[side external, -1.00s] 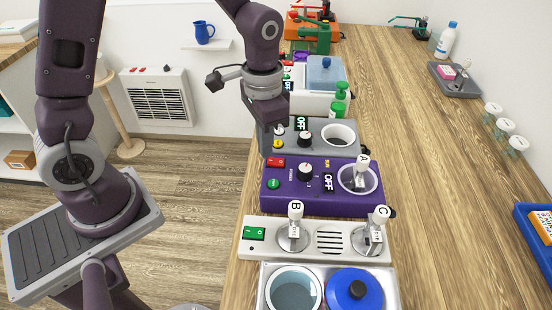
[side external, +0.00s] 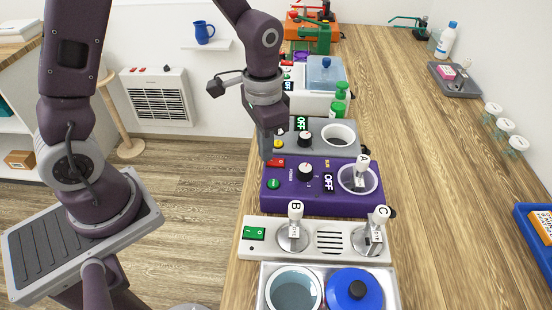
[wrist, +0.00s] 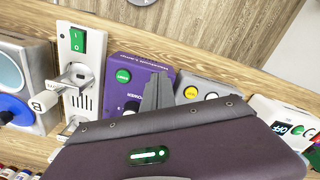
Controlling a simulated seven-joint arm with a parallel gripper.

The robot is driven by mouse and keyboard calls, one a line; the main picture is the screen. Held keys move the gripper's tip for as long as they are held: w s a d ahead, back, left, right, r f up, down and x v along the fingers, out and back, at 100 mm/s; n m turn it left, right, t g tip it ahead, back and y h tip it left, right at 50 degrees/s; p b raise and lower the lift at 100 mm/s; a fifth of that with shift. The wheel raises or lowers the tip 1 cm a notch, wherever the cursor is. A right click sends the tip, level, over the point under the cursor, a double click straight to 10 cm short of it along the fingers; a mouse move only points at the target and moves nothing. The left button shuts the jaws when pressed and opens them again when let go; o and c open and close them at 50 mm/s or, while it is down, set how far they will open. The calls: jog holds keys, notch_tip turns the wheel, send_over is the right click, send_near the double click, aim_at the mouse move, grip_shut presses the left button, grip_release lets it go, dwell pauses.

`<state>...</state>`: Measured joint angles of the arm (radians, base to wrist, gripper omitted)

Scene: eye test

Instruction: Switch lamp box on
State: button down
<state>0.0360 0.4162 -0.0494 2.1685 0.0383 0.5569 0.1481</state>
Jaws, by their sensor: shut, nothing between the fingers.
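My gripper (side external: 267,154) is shut and empty, close to the red rocker at the purple box's far left corner; contact cannot be told. In the wrist view my fingers (wrist: 157,88) hide the rocker, while the green button (wrist: 123,75) shows beside them.
Behind the purple box is a grey box (side external: 352,152) with its own OFF display (side external: 302,123). In front is a white box (side external: 326,256) with a green rocker (side external: 254,233) and handles B and C. Handle A (side external: 362,164) stands in the purple box's cup.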

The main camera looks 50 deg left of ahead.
jog(key=shift+f, duration=0.35)
jog(key=shift+r, duration=0.1)
notch_tip(320, 180, up, 7)
dwell(0.6)
jog(key=s+a+r+n+t, duration=0.1)
jog(key=s+r+t, duration=0.1)
jog(key=s+r, duration=0.3)
jog(key=s+a+r+n+t, duration=0.1)
jog(key=s+r, duration=0.4)
jog(key=s, duration=0.6)
jog(key=n+t, duration=0.1)
jog(key=t, duration=0.1)
jog(key=shift+a+r+t, duration=0.15)
jog(key=shift+r+t, duration=0.15)
dwell(0.6)
